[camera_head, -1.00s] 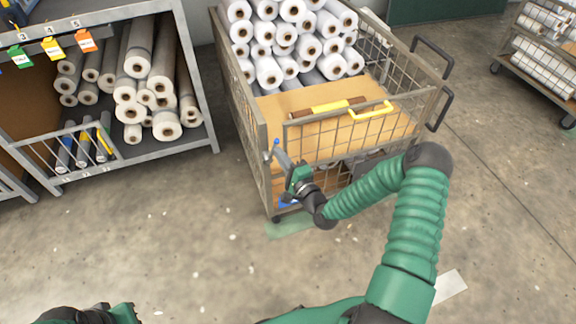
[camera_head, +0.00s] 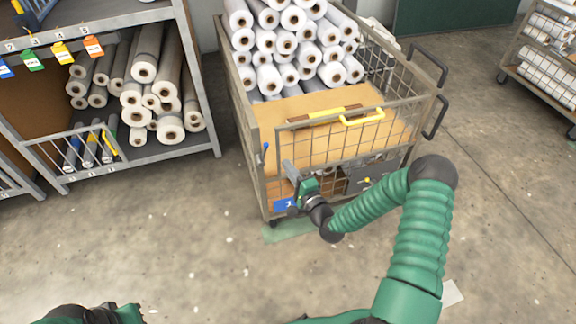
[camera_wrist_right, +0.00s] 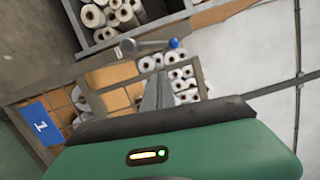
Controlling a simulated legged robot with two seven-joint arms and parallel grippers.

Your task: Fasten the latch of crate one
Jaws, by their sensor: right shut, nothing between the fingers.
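Crate one (camera_head: 259,185) is a wire-mesh trolley with a blue label marked 1 (camera_head: 284,205) low on its front. Its latch (camera_head: 265,150) is a small grey lever with a blue knob at the front left post; it looks roughly upright. In the right wrist view the latch lever (camera_wrist_right: 150,45) shows clearly, its blue knob to the right. My right gripper (camera_head: 290,171) is shut and empty, right of and below the latch in the head view and apart from it. Its fingers (camera_wrist_right: 157,92) also show in the wrist view. I cannot tell whether the latch is engaged.
White rolls (camera_head: 285,45) fill the back of the crate, and a brown roll (camera_head: 318,116) lies near its yellow handle (camera_head: 362,118). A shelf (camera_head: 150,155) with grey rolls and coloured tags stands left. Another trolley (camera_head: 540,85) stands far right.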

